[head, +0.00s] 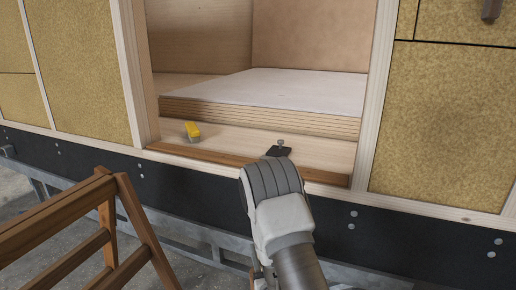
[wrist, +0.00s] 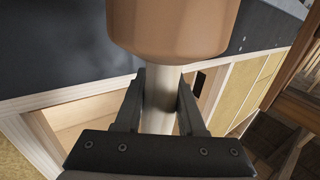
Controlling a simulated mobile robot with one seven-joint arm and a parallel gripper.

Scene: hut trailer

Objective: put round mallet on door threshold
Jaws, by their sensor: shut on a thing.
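The door threshold (head: 235,143) is a pale wooden sill with a darker brown front strip, across the bottom of the doorway in the head view. The round mallet (wrist: 170,28) has a brown rounded head and a pale handle (wrist: 157,118) in the wrist view. My gripper (wrist: 162,88) is shut on the handle, one dark finger on each side, just below the head. In the head view my arm reaches up to the front of the threshold, right of its middle. The mallet is mostly or wholly hidden there behind my wrist. I cannot tell whether it touches the sill.
A small yellow and grey object (head: 193,131) stands on the threshold's left part. A raised white-topped floor panel (head: 285,92) lies behind it. Door posts (head: 372,100) bound both sides. A brown wooden frame (head: 90,230) stands front left. Sill between the yellow object and my wrist is clear.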

